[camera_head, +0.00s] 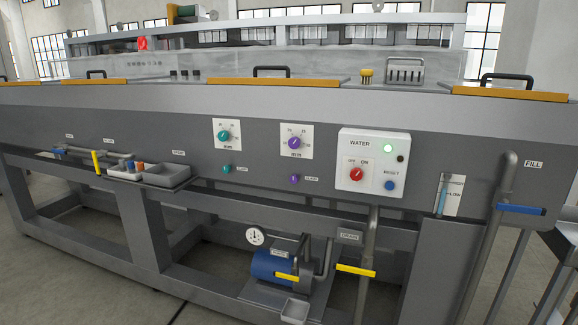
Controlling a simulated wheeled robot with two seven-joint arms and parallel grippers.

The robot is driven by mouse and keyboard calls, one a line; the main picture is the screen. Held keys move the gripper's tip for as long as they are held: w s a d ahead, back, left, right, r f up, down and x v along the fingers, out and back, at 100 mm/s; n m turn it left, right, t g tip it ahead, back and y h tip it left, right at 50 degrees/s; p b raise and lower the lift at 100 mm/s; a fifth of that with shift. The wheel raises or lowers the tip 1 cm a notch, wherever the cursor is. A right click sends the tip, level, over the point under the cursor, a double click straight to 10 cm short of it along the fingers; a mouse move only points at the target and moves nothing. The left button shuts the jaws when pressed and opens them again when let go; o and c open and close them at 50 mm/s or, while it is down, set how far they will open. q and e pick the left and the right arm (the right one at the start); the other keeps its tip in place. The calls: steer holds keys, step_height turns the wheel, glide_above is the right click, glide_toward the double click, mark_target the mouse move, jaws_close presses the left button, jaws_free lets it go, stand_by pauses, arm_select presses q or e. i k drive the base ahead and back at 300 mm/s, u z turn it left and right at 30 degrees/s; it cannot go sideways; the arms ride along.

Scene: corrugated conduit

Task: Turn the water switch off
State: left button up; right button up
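The water switch box (371,162) is a white panel marked "WATER" on the grey front of the machine, right of the middle in the head view. Its red rotary knob (356,174) sits at the lower left between the labels OFF and ON. The exact direction of its pointer is too small to tell. A green lamp (388,149) glows on the box, with a small dark lamp beside it. A blue RESET button (389,186) is at the lower right. Neither of my grippers shows in this view.
Teal (224,135) and purple (294,142) dials are left of the box. A drain pipe with a yellow lever (356,270) is below it. A fill pipe with a blue lever (520,209) stands at the right. A tray (166,175) juts out at the left.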

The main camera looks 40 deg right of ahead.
mark_target(356, 175)
steer(key=z, duration=0.35)
steer(key=i, duration=1.3)
steer(key=z, duration=0.9)
